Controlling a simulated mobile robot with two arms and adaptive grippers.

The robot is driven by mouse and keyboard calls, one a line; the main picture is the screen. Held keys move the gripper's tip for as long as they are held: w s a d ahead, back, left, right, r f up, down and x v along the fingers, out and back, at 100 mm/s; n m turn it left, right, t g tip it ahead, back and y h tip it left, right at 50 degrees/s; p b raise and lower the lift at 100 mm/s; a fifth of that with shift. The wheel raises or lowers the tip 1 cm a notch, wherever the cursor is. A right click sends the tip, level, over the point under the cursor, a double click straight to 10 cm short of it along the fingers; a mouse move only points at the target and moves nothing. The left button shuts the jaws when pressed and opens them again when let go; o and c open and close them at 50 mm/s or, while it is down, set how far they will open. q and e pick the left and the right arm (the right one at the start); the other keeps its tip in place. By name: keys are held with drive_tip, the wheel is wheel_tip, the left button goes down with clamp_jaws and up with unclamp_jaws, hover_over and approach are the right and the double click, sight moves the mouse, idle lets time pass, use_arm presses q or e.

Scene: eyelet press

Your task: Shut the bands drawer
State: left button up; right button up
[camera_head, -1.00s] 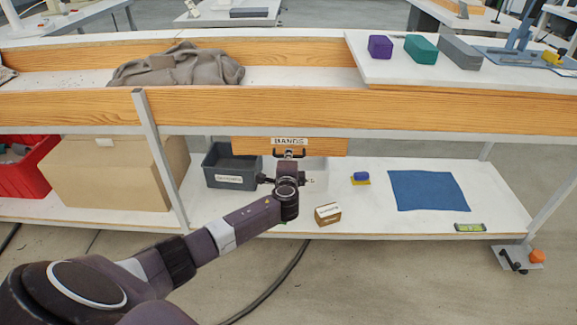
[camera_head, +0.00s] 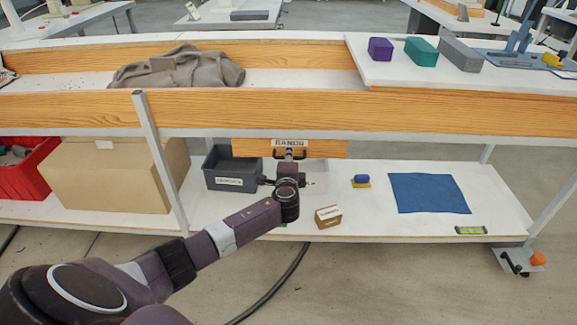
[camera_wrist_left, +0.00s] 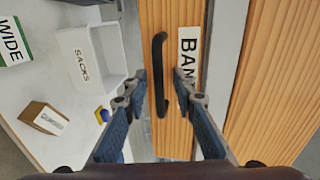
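The bands drawer shows in the head view as a wooden front (camera_head: 330,149) with a BANDS label, under the bench's wooden rail. In the left wrist view its front (camera_wrist_left: 175,140) and black bar handle (camera_wrist_left: 159,60) fill the middle. My left gripper (camera_wrist_left: 160,82) is open, with one finger on each side of the handle and gaps visible between fingers and bar. In the head view my left gripper (camera_head: 289,157) is at the handle and partly hides it. How far the drawer stands out is hard to tell. My right gripper is not in view.
On the lower shelf stand a dark grey bin (camera_head: 226,170), a white SACKS bin (camera_wrist_left: 85,65), a small cardboard box (camera_head: 328,216), a blue-and-yellow item (camera_head: 361,181) and a blue mat (camera_head: 430,193). A bench leg (camera_head: 160,160) stands left of my forearm.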

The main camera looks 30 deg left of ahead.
use_arm(q)
drive_tip(key=v, duration=1.1)
drive_tip(key=shift+s+d, duration=0.1)
drive_tip(key=shift+s, duration=0.05)
